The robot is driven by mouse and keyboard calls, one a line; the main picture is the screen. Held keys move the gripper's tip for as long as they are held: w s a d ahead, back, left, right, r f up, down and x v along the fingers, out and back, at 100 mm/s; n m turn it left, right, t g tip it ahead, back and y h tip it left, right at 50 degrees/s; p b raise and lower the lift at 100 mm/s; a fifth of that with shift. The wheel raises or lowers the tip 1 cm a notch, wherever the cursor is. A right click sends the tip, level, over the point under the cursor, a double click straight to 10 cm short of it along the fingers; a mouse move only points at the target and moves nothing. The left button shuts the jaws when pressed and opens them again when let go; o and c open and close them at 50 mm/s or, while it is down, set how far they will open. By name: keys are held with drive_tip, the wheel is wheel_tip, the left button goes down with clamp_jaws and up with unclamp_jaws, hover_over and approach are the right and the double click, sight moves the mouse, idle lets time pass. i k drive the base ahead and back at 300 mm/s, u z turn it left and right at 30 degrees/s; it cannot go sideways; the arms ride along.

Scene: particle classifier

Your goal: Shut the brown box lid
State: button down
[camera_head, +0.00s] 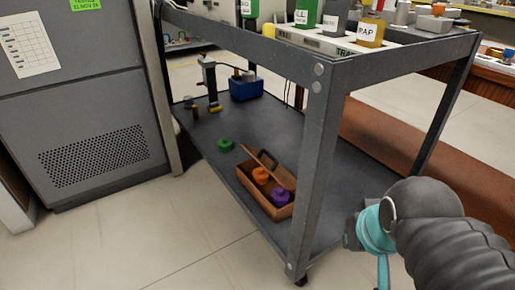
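The brown box (272,207) sits on the lower shelf of the dark metal cart, near its front edge. It is open at the top. An orange round piece (261,175) and a purple round piece (279,196) show inside it. A brown flap with a dark inset (267,158) stands raised at the far end of the box and looks like its lid. My arm comes in from the lower right, to the right of the cart's front post and apart from the box. No gripper fingers show.
The cart's front post (317,170) stands between my arm and the box. A green piece (225,145) lies left of the box. A blue-based device (245,86) stands farther back. Bottles (371,30) stand on the top shelf. A grey cabinet (75,100) is at left.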

sight(269, 163)
drive_tip(key=u, duration=0.3)
drive_tip(key=k, duration=0.4)
drive_tip(key=u, duration=0.95)
drive_tip(key=i, duration=0.6)
drive_tip(key=z, duration=0.8)
drive_tip(key=i, duration=0.45)
drive_tip(key=z, duration=0.4)
